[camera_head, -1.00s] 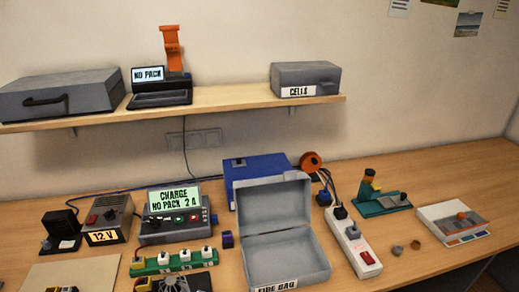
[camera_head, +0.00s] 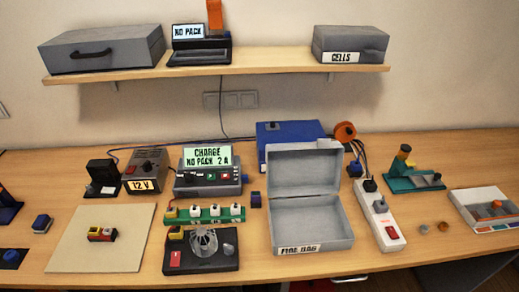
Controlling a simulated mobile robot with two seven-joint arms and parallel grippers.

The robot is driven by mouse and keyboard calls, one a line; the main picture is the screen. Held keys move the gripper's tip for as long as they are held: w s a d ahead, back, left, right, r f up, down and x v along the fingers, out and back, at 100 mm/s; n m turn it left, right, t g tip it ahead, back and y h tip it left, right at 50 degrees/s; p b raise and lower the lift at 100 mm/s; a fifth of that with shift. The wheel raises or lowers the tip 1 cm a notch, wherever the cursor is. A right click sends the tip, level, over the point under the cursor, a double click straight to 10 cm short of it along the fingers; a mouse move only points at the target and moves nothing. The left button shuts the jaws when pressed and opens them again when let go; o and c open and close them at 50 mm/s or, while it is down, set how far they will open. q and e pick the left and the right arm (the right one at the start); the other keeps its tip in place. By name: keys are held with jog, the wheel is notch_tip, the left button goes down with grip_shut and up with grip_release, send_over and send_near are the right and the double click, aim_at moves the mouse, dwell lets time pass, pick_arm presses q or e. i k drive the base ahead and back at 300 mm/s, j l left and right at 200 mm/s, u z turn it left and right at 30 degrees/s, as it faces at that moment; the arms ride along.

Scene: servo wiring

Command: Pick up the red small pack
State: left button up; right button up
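A small red pack with yellow on it (camera_head: 102,233) lies on the beige mat (camera_head: 72,259) at the front left of the bench. It is small in the picture, so its details are hard to make out. Nothing covers it. Neither of my grippers shows in the head view.
Right of the mat is a black device with a fan-like top (camera_head: 203,252), behind it a green strip (camera_head: 205,215). An open grey fire bag box (camera_head: 313,229) stands mid-bench, a white power strip (camera_head: 381,221) beside it. Blue and dark items (camera_head: 41,223) sit left of the mat.

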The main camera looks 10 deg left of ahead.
aim_at(96, 235)
jog(key=u, duration=1.65)
